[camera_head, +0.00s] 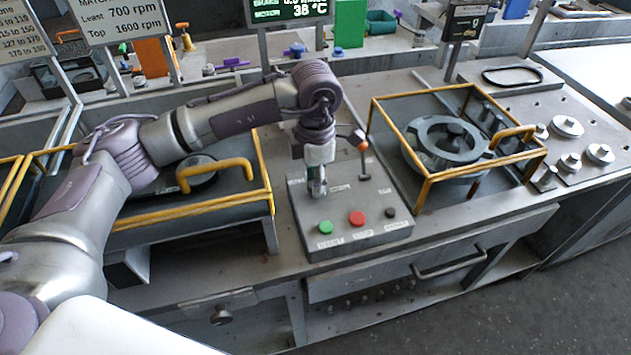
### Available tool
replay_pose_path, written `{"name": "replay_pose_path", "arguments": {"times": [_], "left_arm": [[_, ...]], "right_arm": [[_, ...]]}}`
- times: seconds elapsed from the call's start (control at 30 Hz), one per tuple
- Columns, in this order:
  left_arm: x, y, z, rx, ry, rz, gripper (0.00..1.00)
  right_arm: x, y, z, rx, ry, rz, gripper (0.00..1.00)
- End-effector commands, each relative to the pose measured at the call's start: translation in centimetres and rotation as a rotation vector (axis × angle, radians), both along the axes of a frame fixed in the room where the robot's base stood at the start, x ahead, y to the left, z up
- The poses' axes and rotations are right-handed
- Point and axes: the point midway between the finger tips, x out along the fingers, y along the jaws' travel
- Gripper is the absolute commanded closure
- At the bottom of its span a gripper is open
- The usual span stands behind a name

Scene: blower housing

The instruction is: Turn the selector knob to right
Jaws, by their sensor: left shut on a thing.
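The grey control box (371,235) stands on the bench in the middle of the head view. It has a green button (325,227), a red button (357,218) and a small black button or knob (390,212) along its front. My left gripper (319,188) points down over the left rear part of the box top. It is shut on the selector knob, which its fingers largely hide, so I cannot tell which way the knob points. My right gripper is not in view.
A lever with an orange ball (362,146) stands on the box, close right of my left gripper. Yellow guard frames flank the box, the right one (425,185) around a round grey housing (447,140). A drawer handle (450,265) sticks out below. Signs stand behind.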

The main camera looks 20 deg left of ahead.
Motion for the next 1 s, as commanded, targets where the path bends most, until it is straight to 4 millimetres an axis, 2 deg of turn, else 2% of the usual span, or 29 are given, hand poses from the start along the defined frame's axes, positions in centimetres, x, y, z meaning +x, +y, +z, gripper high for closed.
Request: {"name": "replay_pose_path", "arguments": {"times": [0.4, 0.43, 0.57, 0.87, 1.0], "left_arm": [[0.1, 0.0, 0.2, -0.002, -0.004, -0.005, 1.0], [0.1, 0.0, 0.2, -0.002, -0.004, -0.005, 0.63], [0.1, 0.0, 0.1, -0.001, -0.003, -0.005, 0.41], [0.0, 0.0, 0.1, -0.001, -0.002, -0.005, 0.41], [0.1, 0.0, 1.3, -0.002, -0.004, -0.005, 0.41]], "right_arm": [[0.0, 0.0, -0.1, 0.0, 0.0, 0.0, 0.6], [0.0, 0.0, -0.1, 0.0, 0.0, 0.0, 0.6], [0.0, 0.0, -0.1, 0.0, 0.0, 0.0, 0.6], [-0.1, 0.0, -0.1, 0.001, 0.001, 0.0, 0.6], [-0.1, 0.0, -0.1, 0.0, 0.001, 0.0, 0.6]]}}
